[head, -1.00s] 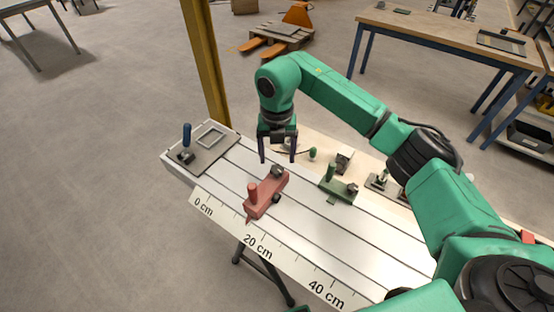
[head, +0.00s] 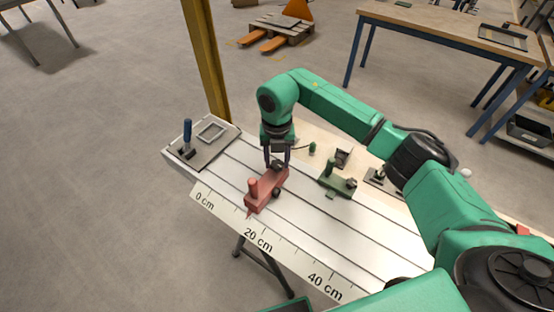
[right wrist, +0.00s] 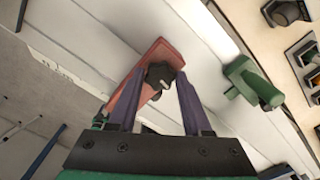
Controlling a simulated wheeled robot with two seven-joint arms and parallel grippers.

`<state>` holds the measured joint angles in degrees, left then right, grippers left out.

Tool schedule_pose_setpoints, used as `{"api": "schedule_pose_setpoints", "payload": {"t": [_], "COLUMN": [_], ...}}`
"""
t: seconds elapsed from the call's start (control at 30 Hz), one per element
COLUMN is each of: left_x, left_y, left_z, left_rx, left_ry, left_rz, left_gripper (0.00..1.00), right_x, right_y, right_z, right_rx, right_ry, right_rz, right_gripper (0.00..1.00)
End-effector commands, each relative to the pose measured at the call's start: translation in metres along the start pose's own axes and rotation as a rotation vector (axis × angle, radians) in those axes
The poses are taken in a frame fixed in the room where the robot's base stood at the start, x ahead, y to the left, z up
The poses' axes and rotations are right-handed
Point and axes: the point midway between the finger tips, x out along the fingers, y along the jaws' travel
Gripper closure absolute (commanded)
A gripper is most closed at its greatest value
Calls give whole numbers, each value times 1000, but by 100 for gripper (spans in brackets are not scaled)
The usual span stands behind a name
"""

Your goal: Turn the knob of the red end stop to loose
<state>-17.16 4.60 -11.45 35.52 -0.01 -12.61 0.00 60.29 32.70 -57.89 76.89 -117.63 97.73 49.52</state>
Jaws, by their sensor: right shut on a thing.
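The red end stop (head: 262,194) sits on the pale slotted bed, its pointer by the scale a little short of the 20 cm mark. It has a red post at its near end, a small dark round part on its side and a black knob (right wrist: 160,75) on top at its far end. My right gripper (head: 277,164) reaches down from above over that far end. In the right wrist view its two fingers close on the black knob from both sides. The knob's marking cannot be read. My left gripper is not in view.
A green stop (head: 337,180) stands on the bed to the right of the red one. A grey plate with a blue-handled lever (head: 187,136) is at the bed's left end. A pale shelf with small parts runs behind, and a yellow post (head: 205,62) rises behind the bed.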

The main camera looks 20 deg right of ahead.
Motion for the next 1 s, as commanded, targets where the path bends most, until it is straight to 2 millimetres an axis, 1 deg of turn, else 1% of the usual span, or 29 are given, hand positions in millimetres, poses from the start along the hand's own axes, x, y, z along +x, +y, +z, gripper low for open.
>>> {"api": "schedule_pose_setpoints", "payload": {"t": [0.17,0.37,0.6,1.0], "left_x": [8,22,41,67], "left_y": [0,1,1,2], "left_z": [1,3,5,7], "left_rx": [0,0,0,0], "left_ry": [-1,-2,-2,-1], "left_rz": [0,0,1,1], "left_gripper": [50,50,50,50], "right_x": [1,2,3,1], "right_y": [0,0,0,0], "right_z": [1,1,1,1], "right_rx": [-59,-189,-406,-787], "right_ry": [-2,-4,-4,-5], "right_rz": [-1,1,0,1], "right_gripper": [100,100,100,100]}}
